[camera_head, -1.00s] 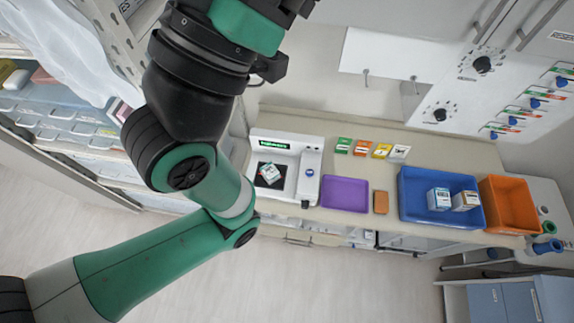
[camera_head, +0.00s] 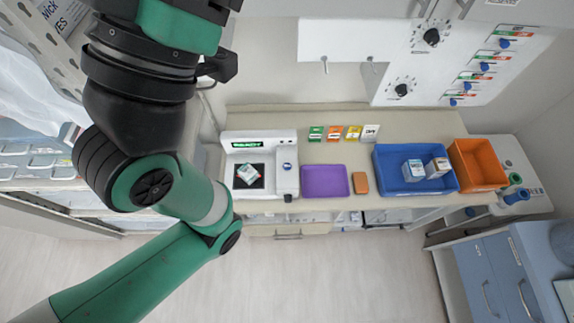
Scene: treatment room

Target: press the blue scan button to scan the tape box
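The white scanner (camera_head: 234,146) stands at the left end of the counter, with a lit green display (camera_head: 246,144) on top. A small white and teal box (camera_head: 249,174), which looks like the tape box, lies tilted on the scanner's black pad (camera_head: 240,183). The blue scan button (camera_head: 287,166) is on the panel right of the pad, with nothing touching it. My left arm (camera_head: 155,185) fills the left of the view, left of the scanner. Its gripper is not clearly shown; a dark part (camera_head: 220,66) sticks out above the scanner. My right gripper is out of view.
Right of the scanner lie a purple tray (camera_head: 325,181) and an orange-brown block (camera_head: 360,183). A blue bin (camera_head: 390,180) holds two boxes (camera_head: 425,169), beside an orange bin (camera_head: 478,165). Several coloured cards (camera_head: 343,132) stand behind. Knobs (camera_head: 431,37) are on the wall panel.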

